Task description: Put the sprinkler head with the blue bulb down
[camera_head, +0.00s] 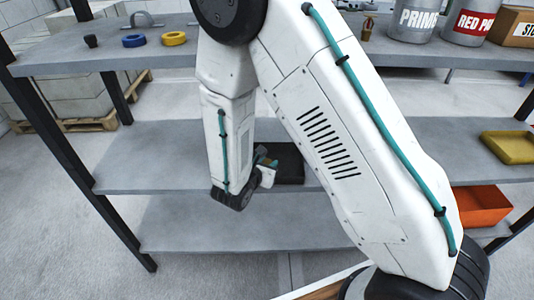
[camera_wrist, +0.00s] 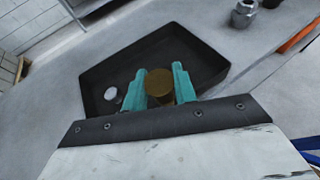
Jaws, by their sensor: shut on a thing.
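My gripper (camera_wrist: 159,72) has two teal fingers shut on a round brass piece, taken to be the sprinkler head (camera_wrist: 159,84). I see it end-on, and no blue bulb shows. A black tray (camera_wrist: 195,42) lies beyond and under the fingers, with the held piece over its near part. I cannot tell whether the piece touches the tray floor. A small silver disc (camera_wrist: 110,94) is in the tray at the left. In the head view my gripper (camera_head: 268,165) is at the black tray (camera_head: 291,165) on the middle shelf, partly hidden by my arm.
A metal fitting (camera_wrist: 243,13) stands on the shelf beyond the tray. A yellow tray (camera_head: 508,147) and an orange bin (camera_head: 481,205) are at the right. Blue (camera_head: 134,41) and yellow (camera_head: 173,38) rings lie on the upper shelf (camera_head: 60,52). The middle shelf's left part (camera_head: 150,155) is clear.

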